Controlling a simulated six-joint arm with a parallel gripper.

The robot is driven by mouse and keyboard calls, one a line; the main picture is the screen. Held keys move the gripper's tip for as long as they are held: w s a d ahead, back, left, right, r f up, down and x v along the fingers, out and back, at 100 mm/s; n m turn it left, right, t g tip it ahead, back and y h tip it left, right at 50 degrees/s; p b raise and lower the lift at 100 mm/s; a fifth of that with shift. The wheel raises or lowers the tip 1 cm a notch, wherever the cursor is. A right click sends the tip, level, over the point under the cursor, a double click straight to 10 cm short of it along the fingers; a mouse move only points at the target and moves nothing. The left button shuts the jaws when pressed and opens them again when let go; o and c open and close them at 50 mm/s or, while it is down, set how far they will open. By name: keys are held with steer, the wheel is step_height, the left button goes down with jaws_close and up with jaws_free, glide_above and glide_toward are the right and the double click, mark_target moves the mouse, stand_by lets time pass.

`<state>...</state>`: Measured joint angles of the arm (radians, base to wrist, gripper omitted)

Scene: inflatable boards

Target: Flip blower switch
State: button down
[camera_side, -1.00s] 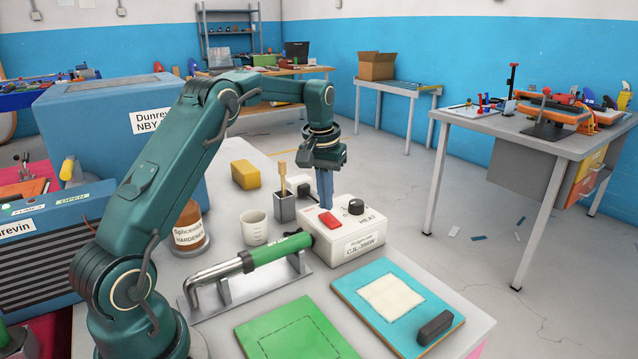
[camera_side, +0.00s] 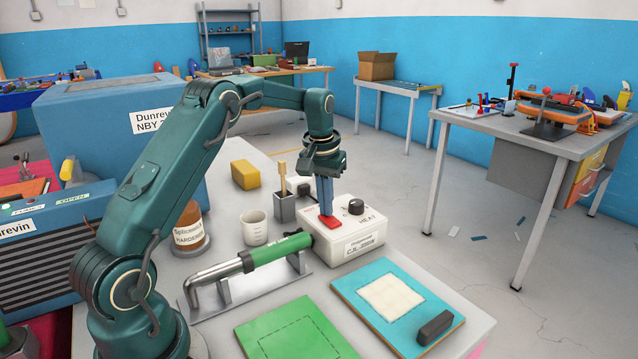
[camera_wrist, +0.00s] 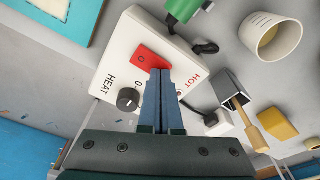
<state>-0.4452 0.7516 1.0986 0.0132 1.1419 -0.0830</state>
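The blower's white control box (camera_side: 349,242) stands on the bench, with a red rocker switch (camera_side: 329,222) and a black HEAT knob (camera_side: 356,207) on top. In the wrist view the red switch (camera_wrist: 150,62) shows an "O" mark on its end away from my gripper. My gripper (camera_side: 326,212) points down with its blue fingers together and nothing between them. Its tips are at the switch's near end in the wrist view (camera_wrist: 160,72), touching or just above it; the fingers hide part of the switch. The green-handled blower (camera_side: 280,249) rests on a metal stand left of the box.
A measuring cup (camera_side: 254,228), a brush holder (camera_side: 285,207) and a yellow block (camera_side: 245,175) stand behind the blower. A hardener bottle (camera_side: 190,228) is to the left. A green board (camera_side: 295,330) and a blue board with a white patch (camera_side: 365,290) lie in front.

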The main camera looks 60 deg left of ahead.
steer(key=shift+f, duration=0.1)
steer(key=shift+r, duration=3.5)
steer(key=s+d+r+m+t, duration=0.3)
steer(key=s+d+r, duration=0.6)
steer(key=d+r, duration=0.25)
steer(key=s+d+f+m+t, duration=0.1)
steer(key=s+d+f+m, duration=0.2)
steer(key=s+d+f, duration=0.3)
steer(key=s+f, duration=0.4)
steer(key=s, duration=0.2)
steer(key=shift+s+f+h, duration=0.3)
steer(key=shift+f+h, duration=0.1)
